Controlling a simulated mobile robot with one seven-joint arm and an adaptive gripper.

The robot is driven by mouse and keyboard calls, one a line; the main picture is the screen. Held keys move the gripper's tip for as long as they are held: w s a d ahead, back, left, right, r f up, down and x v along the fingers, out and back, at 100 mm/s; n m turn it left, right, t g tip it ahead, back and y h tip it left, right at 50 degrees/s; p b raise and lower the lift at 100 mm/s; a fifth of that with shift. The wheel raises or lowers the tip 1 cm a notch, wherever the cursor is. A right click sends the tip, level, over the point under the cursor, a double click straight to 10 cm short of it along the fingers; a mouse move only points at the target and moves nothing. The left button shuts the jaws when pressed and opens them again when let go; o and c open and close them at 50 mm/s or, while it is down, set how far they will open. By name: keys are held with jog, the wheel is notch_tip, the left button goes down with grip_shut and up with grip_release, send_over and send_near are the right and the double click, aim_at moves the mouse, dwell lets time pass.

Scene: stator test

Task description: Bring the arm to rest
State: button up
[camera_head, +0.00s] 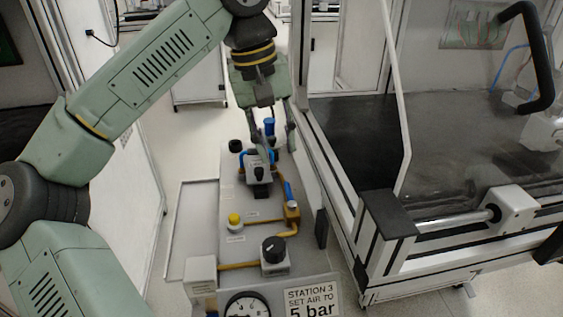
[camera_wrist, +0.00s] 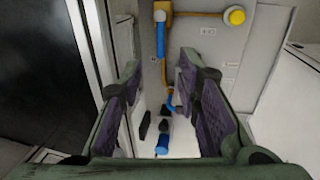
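My arm reaches from the left over a grey station panel (camera_head: 203,225) in the head view. My gripper (camera_head: 273,140) points down over the panel's far end, with its two fingers spread. In the wrist view my gripper (camera_wrist: 160,68) is open, with dark ribbed pads and nothing held between them. A blue cylinder (camera_head: 269,126) shows between the fingers in the head view. A blue part (camera_wrist: 162,145) and black parts (camera_wrist: 163,125) show beyond the finger gap in the wrist view. I cannot tell how far the fingertips are from the panel parts.
The panel carries a yellow button (camera_head: 235,220), a black knob (camera_head: 273,249), a blue-handled valve (camera_head: 290,197), a gauge (camera_head: 247,304) and a "5 bar" sign (camera_head: 312,298). A machine enclosure with a white frame (camera_head: 330,180) stands close on the right. Floor (camera_head: 200,135) is clear behind left.

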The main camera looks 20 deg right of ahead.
jog(key=shift+w+a+r, duration=0.1)
jog(key=shift+a+r, duration=0.1)
jog(key=shift+r, duration=0.8)
